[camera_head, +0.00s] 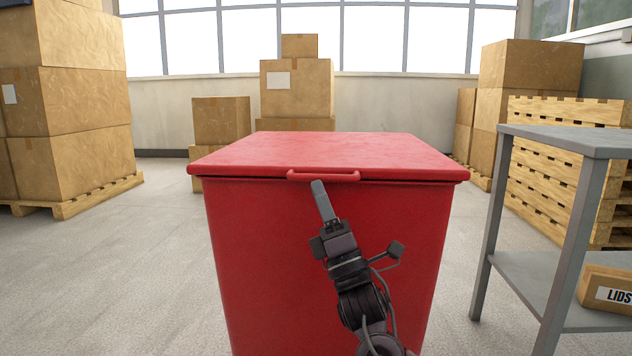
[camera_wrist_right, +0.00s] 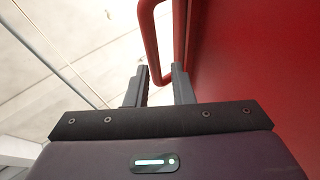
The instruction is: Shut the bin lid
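The red bin (camera_head: 330,260) stands upright in the middle of the head view. Its red lid (camera_head: 320,152) lies flat and level across the top, with no clear gap at the front edge. A red bar handle (camera_head: 323,176) sits on the lid's front edge. My right gripper (camera_head: 317,184) is at the front of the bin, its tip at the handle's lower side. In the right wrist view the gripper (camera_wrist_right: 160,82) has its fingers apart, with the handle (camera_wrist_right: 152,40) just beyond and between the tips. I cannot tell whether they touch. My left gripper is not in view.
A grey table with a shelf (camera_head: 575,138) stands close on the right, holding a cardboard box (camera_head: 606,290) on its lower shelf. Stacked cartons (camera_head: 70,110) on a pallet stand at left, with more cartons and pallets behind. The floor left of the bin is clear.

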